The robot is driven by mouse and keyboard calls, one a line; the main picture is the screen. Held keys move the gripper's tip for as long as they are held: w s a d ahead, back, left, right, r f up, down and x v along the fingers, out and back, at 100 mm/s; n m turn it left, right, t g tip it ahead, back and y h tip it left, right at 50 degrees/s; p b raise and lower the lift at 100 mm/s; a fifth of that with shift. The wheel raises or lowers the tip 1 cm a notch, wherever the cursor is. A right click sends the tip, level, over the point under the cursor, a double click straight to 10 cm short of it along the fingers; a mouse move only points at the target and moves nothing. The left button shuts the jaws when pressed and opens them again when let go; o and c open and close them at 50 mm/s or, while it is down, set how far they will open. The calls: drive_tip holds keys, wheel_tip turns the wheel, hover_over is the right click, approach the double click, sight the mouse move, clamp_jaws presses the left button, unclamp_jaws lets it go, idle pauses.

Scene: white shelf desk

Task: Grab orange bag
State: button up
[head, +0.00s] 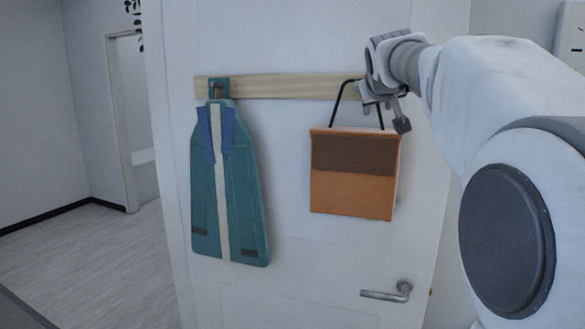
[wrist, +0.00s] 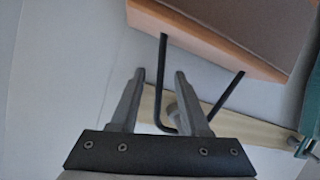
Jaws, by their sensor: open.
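The orange bag (head: 352,193) with a brown flap hangs by its thin black handle from a wooden rail (head: 275,88) on a white door. It shows at the upper right of the wrist view (wrist: 195,38), which looks turned over. My gripper (head: 385,110) is at the handle, above the bag's top right part. In the wrist view the gripper (wrist: 160,76) is open, and one strand of the handle (wrist: 162,60) appears between the fingers, with the right finger seen across the loop. I cannot tell whether a finger touches it. The hook is partly hidden.
A teal garment (head: 240,190) with a cream stripe hangs left of the bag on the same rail. A metal door handle (head: 387,292) sticks out below the bag. The door face (head: 290,240) between garment and bag is clear. Open floor (head: 100,255) lies at left.

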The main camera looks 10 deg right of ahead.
drive_tip(key=shift+w+d, duration=0.1)
drive_tip(key=shift+c, duration=0.2)
clamp_jaws()
idle(1.2)
